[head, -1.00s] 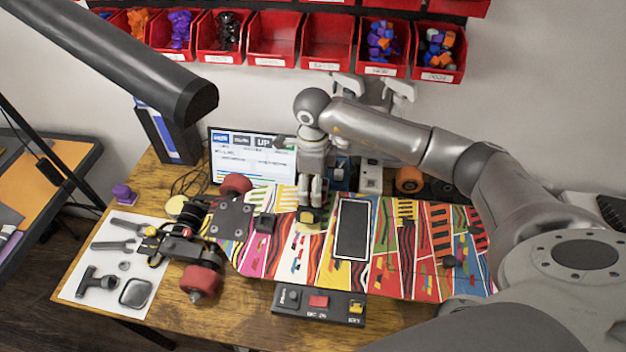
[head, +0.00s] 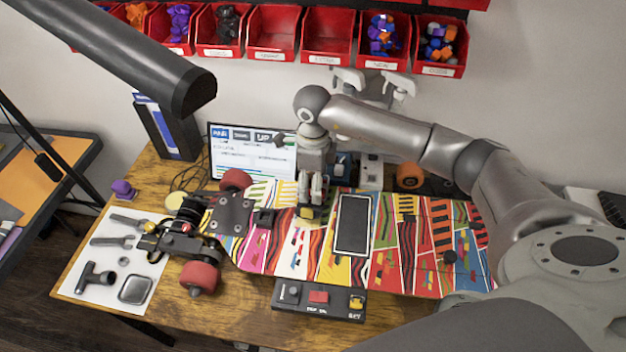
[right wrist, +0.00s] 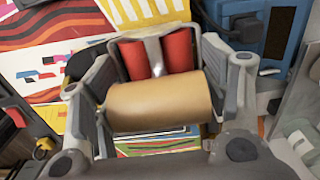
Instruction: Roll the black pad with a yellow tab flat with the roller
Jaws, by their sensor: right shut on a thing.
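The black pad (head: 352,225), a rectangle with a pale border, lies on the colourful skateboard deck (head: 300,252). I cannot make out a yellow tab on it. My right gripper (head: 313,198) is low over the deck, left of the pad and apart from it. In the right wrist view, the gripper (right wrist: 160,95) is shut on the roller, whose tan cylinder (right wrist: 158,103) shows between the fingers, with red parts behind it. A small black and yellow shape (head: 308,212) shows below the fingertips; I cannot tell what it is. My left gripper is not in view.
A skateboard truck with red wheels (head: 200,278) sits at the deck's left end. A switch box (head: 318,301) stands in front of the deck. A screen (head: 250,155) and a blue device (right wrist: 268,30) are behind. Tools lie on a white sheet (head: 95,262) at left.

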